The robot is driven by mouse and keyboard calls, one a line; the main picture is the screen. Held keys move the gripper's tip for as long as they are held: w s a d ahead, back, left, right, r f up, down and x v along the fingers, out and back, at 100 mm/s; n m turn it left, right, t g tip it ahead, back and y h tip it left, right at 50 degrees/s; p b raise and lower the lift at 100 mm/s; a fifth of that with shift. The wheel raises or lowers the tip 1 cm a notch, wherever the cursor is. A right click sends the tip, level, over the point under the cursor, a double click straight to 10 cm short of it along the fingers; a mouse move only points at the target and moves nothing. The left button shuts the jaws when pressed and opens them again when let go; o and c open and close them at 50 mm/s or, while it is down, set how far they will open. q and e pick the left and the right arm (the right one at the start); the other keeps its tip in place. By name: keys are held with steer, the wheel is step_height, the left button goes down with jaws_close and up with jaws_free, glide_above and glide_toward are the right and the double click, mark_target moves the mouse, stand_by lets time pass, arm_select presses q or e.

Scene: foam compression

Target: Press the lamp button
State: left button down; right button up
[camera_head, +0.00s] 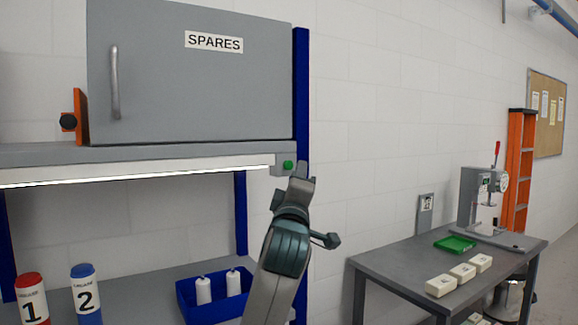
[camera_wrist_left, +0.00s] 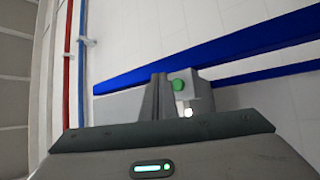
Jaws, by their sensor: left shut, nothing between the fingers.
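The lamp button (camera_head: 288,165) is a small green knob on a grey box at the right end of the shelf's front edge. It also shows in the left wrist view (camera_wrist_left: 179,86), close above my gripper. The lamp (camera_head: 140,177) is a lit white strip under the shelf edge. My left gripper (camera_head: 302,170) is shut and empty, raised just right of and slightly below the button in the head view. I cannot tell whether it touches the button. My right gripper is not in view.
A grey SPARES cabinet (camera_head: 200,75) stands on the shelf beside a blue upright (camera_head: 301,90). Below are a red can (camera_head: 32,290), a blue can (camera_head: 85,290) and a blue bin (camera_head: 187,302). A grey table (camera_head: 400,272) with a press stands at right.

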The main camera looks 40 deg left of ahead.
arm_select(q)
steer(key=shift+s+d, duration=0.3)
steer(key=shift+d, duration=0.45)
steer(key=shift+s+d, duration=0.3)
steer(key=shift+d, duration=0.4)
